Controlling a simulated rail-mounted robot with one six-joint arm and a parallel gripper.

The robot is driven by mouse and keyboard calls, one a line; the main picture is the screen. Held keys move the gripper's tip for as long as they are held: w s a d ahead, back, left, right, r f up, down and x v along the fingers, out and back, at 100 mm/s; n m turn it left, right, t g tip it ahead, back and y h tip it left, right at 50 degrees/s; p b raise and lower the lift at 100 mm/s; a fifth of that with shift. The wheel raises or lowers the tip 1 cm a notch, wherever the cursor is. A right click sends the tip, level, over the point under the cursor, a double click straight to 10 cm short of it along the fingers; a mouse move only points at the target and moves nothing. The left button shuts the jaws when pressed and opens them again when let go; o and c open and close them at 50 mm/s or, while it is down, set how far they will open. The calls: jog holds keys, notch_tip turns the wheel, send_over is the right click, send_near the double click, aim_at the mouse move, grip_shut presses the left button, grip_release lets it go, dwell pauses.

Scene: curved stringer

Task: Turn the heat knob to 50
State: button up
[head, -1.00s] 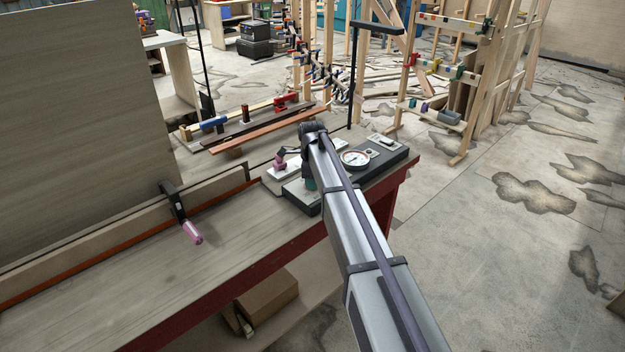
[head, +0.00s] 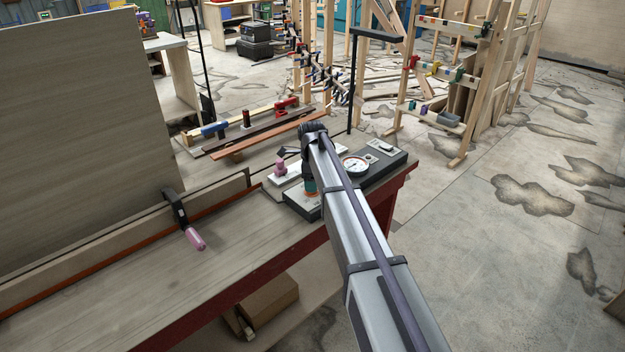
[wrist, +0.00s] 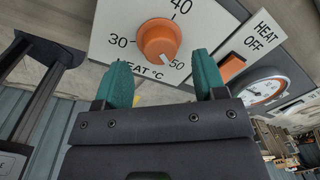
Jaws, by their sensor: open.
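The orange heat knob (wrist: 158,40) sits on a white plate (wrist: 110,22) marked 30, 40 and 50 in the wrist view. A small white mark on the knob's edge points down and right, toward the 50. My gripper (wrist: 163,79) is open, its two teal fingers spread apart. In the wrist picture the fingertips lie just below the knob, one to each side, and nothing is between them. In the head view my gripper is over the near left end of the dark control box (head: 302,207), where my arm hides part of it.
An orange switch (wrist: 233,67) labelled HEAT OFF and a round gauge (wrist: 264,87) are right of the knob. A black clamp with a pink handle (head: 195,239) is on the bench at left. Bare benchtop (head: 160,270) lies in front of it.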

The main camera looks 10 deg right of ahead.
notch_tip(320, 180, up, 8)
jog(key=p, duration=0.6)
jog(key=shift+s, duration=0.25)
jog(key=s+n, duration=2.1)
jog(key=s, duration=1.3)
jog(key=shift+s+n+g, duration=0.3)
jog(key=shift+n+g, duration=0.1)
jog(key=shift+a, duration=0.1)
